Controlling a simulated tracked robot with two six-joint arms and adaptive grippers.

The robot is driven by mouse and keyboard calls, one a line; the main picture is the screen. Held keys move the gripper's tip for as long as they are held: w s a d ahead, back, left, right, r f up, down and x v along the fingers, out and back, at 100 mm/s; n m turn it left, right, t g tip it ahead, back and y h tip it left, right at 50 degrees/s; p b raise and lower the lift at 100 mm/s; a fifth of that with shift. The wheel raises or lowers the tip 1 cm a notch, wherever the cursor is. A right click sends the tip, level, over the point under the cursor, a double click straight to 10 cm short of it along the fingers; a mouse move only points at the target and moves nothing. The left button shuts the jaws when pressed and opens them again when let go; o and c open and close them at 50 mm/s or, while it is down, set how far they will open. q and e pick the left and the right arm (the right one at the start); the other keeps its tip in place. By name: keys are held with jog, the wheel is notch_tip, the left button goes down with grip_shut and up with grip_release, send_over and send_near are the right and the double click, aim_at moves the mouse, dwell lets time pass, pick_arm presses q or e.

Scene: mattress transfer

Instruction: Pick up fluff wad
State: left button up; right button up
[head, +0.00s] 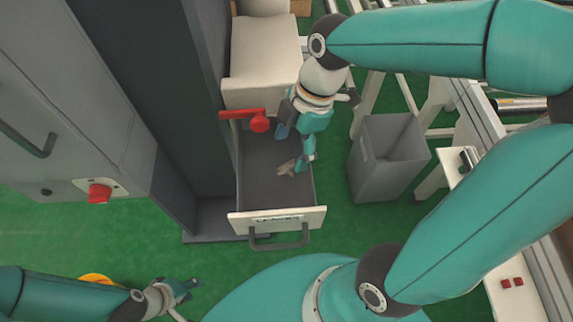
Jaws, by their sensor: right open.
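The fluff wad (287,168) is a small brownish-beige tuft on the dark floor of an open drawer (276,216). My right gripper (291,149) reaches down into the drawer from above. Its fingers are spread, one at the left and one at the right, and the right fingertip is beside the wad. Whether it touches the wad I cannot tell. My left gripper (187,290) is at the lower left, over the green floor, well away from the drawer, with its fingers apart and nothing between them.
A red handle (258,122) sticks out above the drawer's back, close to my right gripper. A grey bin (388,158) stands right of the drawer. A tall dark cabinet side (140,60) rises at the left. Green floor (210,265) is clear in front.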

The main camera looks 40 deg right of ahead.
aim_at(288, 163)
jog(key=shift+x, duration=0.8)
jog(key=x, duration=0.3)
jog(key=shift+d+f+p, duration=0.35)
jog(key=shift+a+f, duration=0.15)
jog(key=shift+f, duration=0.5)
jog(key=c, duration=1)
jog(key=shift+c, duration=0.2)
jog(key=shift+r, duration=0.2)
